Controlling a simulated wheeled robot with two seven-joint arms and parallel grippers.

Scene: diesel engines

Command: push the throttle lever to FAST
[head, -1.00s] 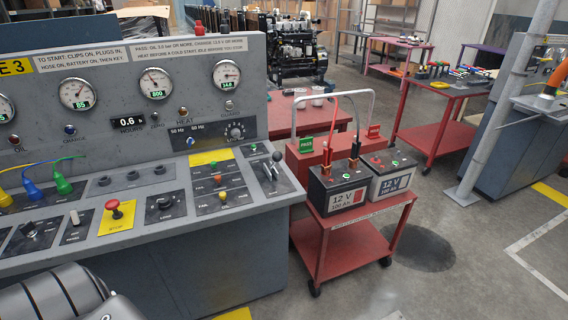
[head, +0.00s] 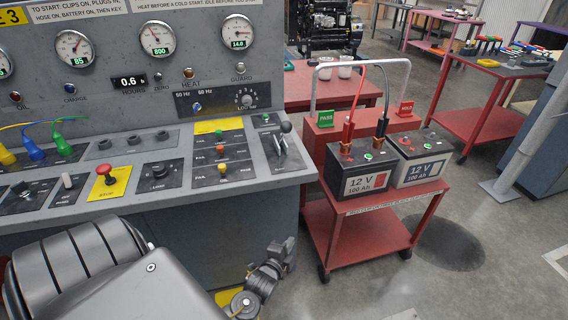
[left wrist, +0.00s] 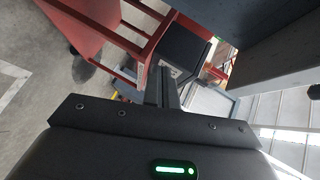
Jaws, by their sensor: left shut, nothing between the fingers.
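The throttle lever (head: 284,132), with a dark round knob, stands on a dark plate at the right end of the grey sloped console (head: 130,205). Any FAST marking is too small to read. My left gripper (head: 284,246) is shut and empty, in front of the console's lower right side, below the lever and apart from it. In the left wrist view its closed fingers (left wrist: 167,86) point away from the camera, and I cannot make out the lever there. My right gripper is not in view.
A red cart (head: 340,250) with two 12 V batteries (head: 362,170) stands just right of the console. A red stop button (head: 105,171) and several switches and knobs sit left of the lever. The gauges stand above. Grey floor (head: 480,285) is clear at lower right.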

